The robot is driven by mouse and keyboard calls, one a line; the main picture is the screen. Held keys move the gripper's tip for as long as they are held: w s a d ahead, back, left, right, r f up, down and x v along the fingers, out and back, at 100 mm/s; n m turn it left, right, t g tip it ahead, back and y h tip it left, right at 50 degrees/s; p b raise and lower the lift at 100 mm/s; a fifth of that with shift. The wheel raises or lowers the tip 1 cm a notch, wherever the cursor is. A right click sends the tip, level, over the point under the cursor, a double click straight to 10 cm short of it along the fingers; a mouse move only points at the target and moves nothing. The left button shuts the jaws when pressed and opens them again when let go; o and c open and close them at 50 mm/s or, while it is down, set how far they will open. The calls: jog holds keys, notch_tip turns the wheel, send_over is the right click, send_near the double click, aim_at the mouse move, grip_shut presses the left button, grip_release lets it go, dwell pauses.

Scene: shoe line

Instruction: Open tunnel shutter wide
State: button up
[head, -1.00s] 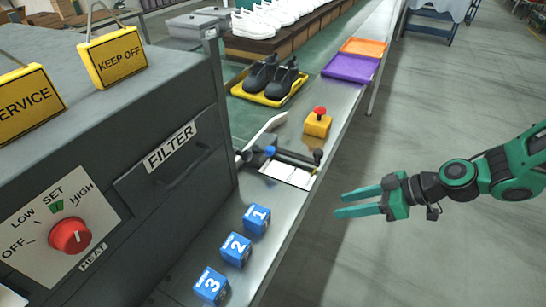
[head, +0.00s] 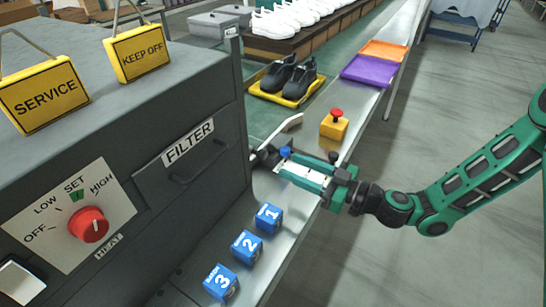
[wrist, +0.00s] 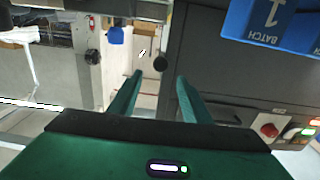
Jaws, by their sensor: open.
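The tunnel is the dark grey machine (head: 120,120) at the left. I cannot pick out its shutter panel; the face towards the belt is mostly hidden. Contact is not clear.
Blue numbered cubes (head: 247,246) stand on the metal ledge in front. A yellow block with a red button (head: 334,124) stands behind my gripper. Black shoes (head: 289,76) sit on a yellow tray.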

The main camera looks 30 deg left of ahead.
aim_at(265, 155)
jog(key=a, duration=0.8)
jog(key=shift+w, duration=0.35)
grip_shut()
